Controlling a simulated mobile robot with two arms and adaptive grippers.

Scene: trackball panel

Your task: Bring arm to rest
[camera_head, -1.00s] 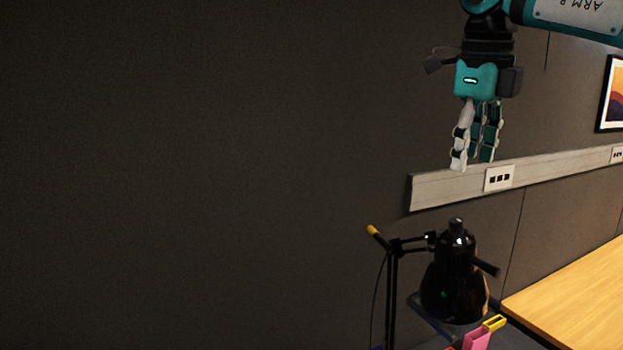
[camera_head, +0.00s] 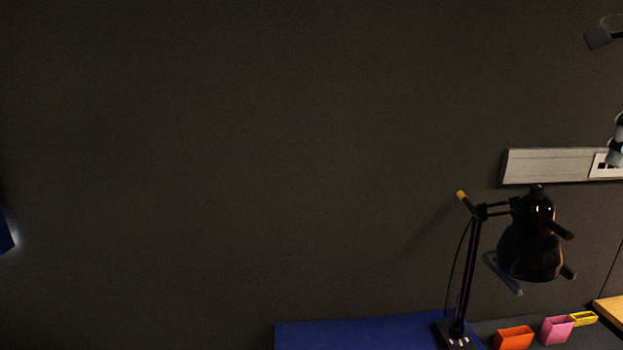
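My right gripper (camera_head: 616,140) shows only as a sliver at the right edge of the head view, in front of the wall rail. A light fingertip shows there, and a small dark part of my arm shows above it. Most of the gripper is cut off by the frame, so I cannot tell whether it is open or shut. My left gripper is not in view.
A black desk lamp (camera_head: 530,240) stands at the lower right. Orange (camera_head: 514,338), pink (camera_head: 556,330) and yellow (camera_head: 584,318) holders sit beside it. A blue surface (camera_head: 355,333) lies left of the lamp. A socket rail (camera_head: 550,166) runs along the dark wall.

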